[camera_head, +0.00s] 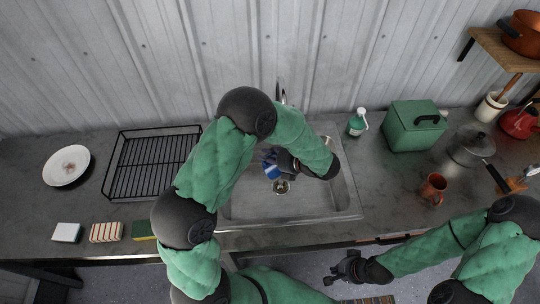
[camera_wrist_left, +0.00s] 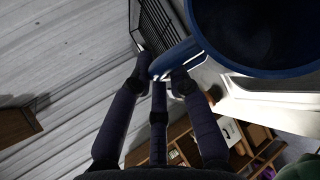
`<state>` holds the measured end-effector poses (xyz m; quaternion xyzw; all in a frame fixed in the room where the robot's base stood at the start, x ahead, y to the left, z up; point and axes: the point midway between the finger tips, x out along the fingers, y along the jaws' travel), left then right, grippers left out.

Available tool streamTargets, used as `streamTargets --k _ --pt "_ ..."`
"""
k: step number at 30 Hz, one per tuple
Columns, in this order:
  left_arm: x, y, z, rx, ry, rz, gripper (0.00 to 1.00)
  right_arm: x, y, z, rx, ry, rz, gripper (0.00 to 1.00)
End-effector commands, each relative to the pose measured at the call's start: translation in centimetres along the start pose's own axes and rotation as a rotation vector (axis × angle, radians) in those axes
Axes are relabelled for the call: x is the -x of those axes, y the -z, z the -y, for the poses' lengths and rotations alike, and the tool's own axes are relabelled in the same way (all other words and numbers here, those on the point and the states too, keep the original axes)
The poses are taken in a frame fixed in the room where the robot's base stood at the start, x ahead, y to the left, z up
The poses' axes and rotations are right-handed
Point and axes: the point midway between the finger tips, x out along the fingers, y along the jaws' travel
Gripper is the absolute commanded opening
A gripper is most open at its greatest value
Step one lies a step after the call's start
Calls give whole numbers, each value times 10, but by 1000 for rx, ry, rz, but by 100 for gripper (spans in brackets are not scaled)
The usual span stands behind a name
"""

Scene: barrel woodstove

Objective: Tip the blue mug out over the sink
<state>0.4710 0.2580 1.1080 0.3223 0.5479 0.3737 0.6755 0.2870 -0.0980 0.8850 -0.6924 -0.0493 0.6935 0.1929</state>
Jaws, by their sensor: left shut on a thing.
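The blue mug (camera_head: 271,165) is held above the sink basin (camera_head: 318,201), near the drain (camera_head: 281,187). My left gripper (camera_head: 280,163) is shut on the mug's handle; the arm partly hides the mug in the head view. In the left wrist view the mug (camera_wrist_left: 204,52) fills the upper right, with its handle between my fingertips (camera_wrist_left: 163,78). Its opening shows there, with a dark inside; I cannot tell what it holds or its exact tilt. My right gripper (camera_head: 341,269) is open and empty in front of the counter's edge.
A black dish rack (camera_head: 150,165) and a white plate (camera_head: 67,165) are left of the sink. A soap bottle (camera_head: 357,122), green box (camera_head: 414,127), orange mug (camera_head: 433,188) and pot (camera_head: 468,146) stand to the right.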

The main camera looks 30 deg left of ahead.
Motion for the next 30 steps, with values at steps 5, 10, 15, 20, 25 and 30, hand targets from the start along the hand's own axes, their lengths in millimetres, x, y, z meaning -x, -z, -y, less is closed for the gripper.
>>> streamTargets --k 5,10,15,20,25,30 --pt "-4 9 -3 136 46 -40 0 -19 1 -7 0 0 0 0" --pt "-6 16 -8 247 83 -74 0 -32 1 -12 0 0 0 0" --pt "-8 22 -11 346 118 -105 0 -46 2 -16 0 0 0 0" --pt "-10 28 -15 433 147 -131 0 -58 2 -21 0 0 0 0" --pt "-11 33 -18 517 177 -157 0 -72 3 -26 0 0 0 0" --pt "-12 38 -21 597 205 -181 0 -86 3 -30 0 0 0 0"
